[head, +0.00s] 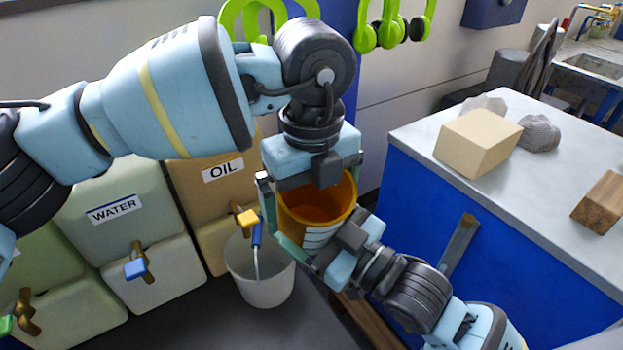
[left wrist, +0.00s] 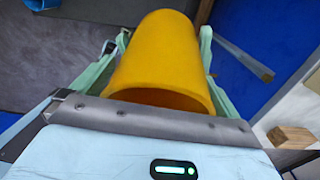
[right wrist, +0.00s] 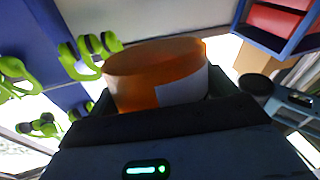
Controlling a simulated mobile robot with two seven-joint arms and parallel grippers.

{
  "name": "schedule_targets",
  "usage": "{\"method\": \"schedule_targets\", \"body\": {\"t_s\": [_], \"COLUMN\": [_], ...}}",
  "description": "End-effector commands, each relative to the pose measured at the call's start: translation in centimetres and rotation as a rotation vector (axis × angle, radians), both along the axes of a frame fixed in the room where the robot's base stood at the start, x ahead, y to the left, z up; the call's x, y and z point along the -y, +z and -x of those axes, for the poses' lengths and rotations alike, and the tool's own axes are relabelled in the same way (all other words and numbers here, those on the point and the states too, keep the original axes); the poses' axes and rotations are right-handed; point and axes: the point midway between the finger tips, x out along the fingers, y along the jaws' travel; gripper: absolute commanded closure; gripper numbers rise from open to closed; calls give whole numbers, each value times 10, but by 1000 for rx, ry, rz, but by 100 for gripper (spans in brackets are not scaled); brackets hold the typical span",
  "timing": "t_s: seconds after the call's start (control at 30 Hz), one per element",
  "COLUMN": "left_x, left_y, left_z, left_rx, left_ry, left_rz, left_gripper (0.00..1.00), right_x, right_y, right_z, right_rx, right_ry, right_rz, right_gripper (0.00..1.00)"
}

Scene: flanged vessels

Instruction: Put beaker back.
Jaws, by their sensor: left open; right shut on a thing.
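The beaker (head: 318,208) is an orange-yellow cup with a white striped label, held in the air in the middle of the head view. My right gripper (head: 322,232) comes from the lower right and is shut on it. The right wrist view shows the beaker (right wrist: 155,75) and part of its label close up between the fingers. My left gripper (head: 312,192) points down from above and is open, its fingers on either side of the beaker. In the left wrist view the beaker (left wrist: 158,55) lies between the green fingers; whether they touch it is unclear.
A white bucket (head: 262,283) stands on the floor below. Water (head: 110,215) and oil (head: 215,178) containers with taps are at left. A blue counter (head: 470,230) with a tan block (head: 478,142), stones and a wooden block (head: 602,203) is at right. Green headphones (head: 393,28) hang behind.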

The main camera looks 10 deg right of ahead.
Motion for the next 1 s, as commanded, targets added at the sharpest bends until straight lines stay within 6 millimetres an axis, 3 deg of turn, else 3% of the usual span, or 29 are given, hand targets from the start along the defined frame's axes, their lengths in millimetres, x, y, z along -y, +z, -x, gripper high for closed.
{"method": "schedule_targets", "body": {"t_s": [0.33,0.67,0.7,0.8,1.0], "left_x": [0,0,0,0,0], "left_y": [-3,-3,-3,-3,-3], "left_z": [0,0,0,0,0], "left_rx": [0,0,0,0,0], "left_ry": [0,1,1,1,1], "left_rz": [0,0,1,1,1], "left_gripper": [0,41,41,41,41], "right_x": [0,0,0,0,0], "right_y": [1,1,1,1,1], "right_z": [0,0,0,0,0], "right_rx": [3,3,2,2,1], "right_ry": [0,0,0,0,0], "right_rz": [-1,-1,0,0,0], "right_gripper": [70,70,11,0,0]}}
